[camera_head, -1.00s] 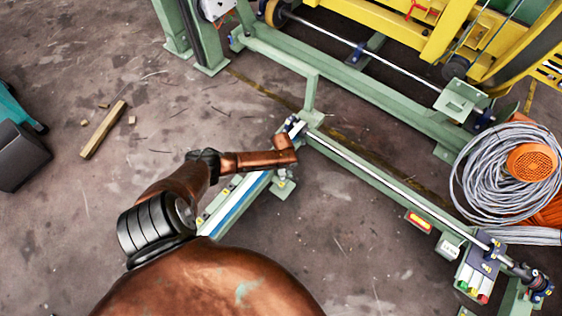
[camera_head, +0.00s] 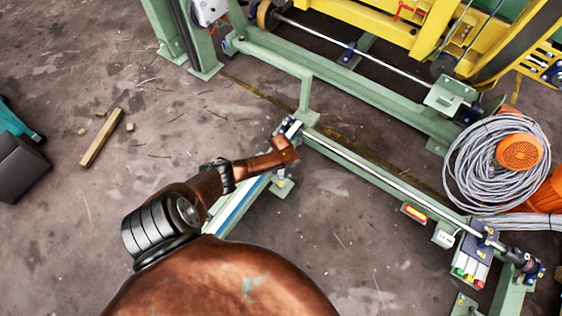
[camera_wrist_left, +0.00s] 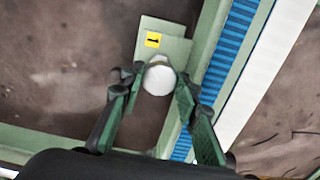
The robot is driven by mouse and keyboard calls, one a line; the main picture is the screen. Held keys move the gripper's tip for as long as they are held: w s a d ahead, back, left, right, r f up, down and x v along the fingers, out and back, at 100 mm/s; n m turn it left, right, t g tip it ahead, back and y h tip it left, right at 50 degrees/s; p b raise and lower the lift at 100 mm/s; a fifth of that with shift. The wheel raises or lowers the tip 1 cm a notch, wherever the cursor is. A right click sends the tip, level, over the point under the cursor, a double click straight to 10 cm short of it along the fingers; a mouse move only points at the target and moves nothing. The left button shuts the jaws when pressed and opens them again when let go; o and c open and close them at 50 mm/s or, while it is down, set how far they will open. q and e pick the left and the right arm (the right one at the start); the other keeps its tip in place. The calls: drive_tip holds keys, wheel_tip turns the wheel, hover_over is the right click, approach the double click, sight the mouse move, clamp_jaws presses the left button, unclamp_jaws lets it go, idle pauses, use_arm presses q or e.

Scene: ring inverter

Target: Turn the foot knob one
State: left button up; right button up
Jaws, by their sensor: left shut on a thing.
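Foot knob one (camera_wrist_left: 159,79) is a white, round knob in the left wrist view, on a pale green foot plate (camera_wrist_left: 171,47) with a yellow label marked 1 (camera_wrist_left: 153,40). The fingers of my left gripper (camera_wrist_left: 156,84) stand on both sides of the knob and are shut on it. In the head view my left arm reaches down over the green frame corner, and its brown wrist (camera_head: 284,151) hides the fingers and the knob. My right gripper is not in view.
A green beam with a blue and white strip (camera_wrist_left: 228,75) runs close beside the knob. A long rail (camera_head: 380,178) leads right to colored buttons (camera_head: 469,265). Coiled grey cable (camera_head: 480,170) lies at right. Wood pieces (camera_head: 102,138) lie on open floor at left.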

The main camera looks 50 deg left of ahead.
use_arm(q)
drive_tip(key=m, duration=0.3)
drive_tip(key=shift+m, duration=0.4)
drive_tip(key=m, duration=0.3)
drive_tip(key=shift+f, duration=0.1)
drive_tip(key=m, duration=0.3)
drive_tip(key=shift+b, duration=0.3)
drive_tip(key=shift+m, duration=1.2)
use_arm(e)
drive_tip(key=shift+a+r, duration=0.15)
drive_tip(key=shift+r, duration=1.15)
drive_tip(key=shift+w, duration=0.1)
use_arm(q)
drive_tip(key=o, duration=1.1)
drive_tip(key=shift+o, duration=0.2)
